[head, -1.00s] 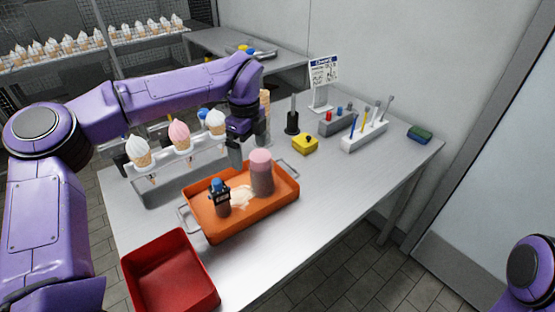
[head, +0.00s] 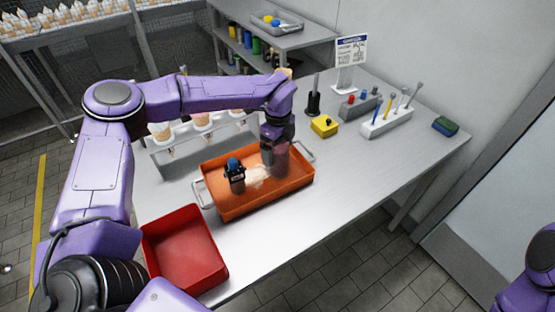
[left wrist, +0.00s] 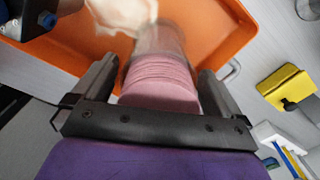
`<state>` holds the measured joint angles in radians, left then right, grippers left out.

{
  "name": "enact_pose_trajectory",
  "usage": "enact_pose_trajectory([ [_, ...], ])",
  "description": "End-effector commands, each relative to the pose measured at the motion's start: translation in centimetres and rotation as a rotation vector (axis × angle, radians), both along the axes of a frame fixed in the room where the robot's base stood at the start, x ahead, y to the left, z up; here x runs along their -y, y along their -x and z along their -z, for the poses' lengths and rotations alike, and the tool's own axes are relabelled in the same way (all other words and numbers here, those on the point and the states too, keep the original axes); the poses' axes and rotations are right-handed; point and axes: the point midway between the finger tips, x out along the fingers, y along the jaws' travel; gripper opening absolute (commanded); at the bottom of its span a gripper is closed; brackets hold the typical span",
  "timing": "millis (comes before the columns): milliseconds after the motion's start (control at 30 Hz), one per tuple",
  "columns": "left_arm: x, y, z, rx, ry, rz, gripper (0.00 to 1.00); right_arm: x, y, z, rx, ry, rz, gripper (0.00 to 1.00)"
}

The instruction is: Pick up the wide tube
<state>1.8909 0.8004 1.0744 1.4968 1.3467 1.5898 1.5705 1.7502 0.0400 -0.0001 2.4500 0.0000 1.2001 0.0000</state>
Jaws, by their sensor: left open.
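The wide tube (head: 281,163) stands in the orange tray (head: 233,210); it is clear with a pink top. My left gripper (head: 270,150) is directly above and at the tube, partly hiding it in the head view. In the left wrist view the tube (left wrist: 160,80) lies between the two open fingers of the left gripper (left wrist: 158,85), with a visible gap on at least the right side. My right gripper is not in view; only a purple part of that arm shows at lower right.
A red bin (head: 185,250) sits at the table's front left. A cone rack (head: 165,158) stands behind the tray. A yellow block (head: 324,126), a white tool holder (head: 387,123) and a sign (head: 349,55) stand at the back right. The right front of the table is clear.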

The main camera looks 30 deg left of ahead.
Motion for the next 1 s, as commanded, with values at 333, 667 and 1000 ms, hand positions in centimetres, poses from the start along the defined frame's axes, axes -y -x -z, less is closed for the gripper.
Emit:
enact_pose_trajectory([
  [333, 0.0, 0.0, 0.1, 0.001, 0.000, -0.001, 0.54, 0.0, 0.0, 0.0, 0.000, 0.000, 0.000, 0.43],
  [667, -0.1, 0.0, -0.3, 0.004, 0.001, -0.001, 0.32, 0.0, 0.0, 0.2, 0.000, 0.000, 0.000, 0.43],
  [1000, 0.0, -0.1, -7.5, 0.006, 0.001, -0.002, 0.32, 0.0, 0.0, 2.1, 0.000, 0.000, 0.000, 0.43],
])
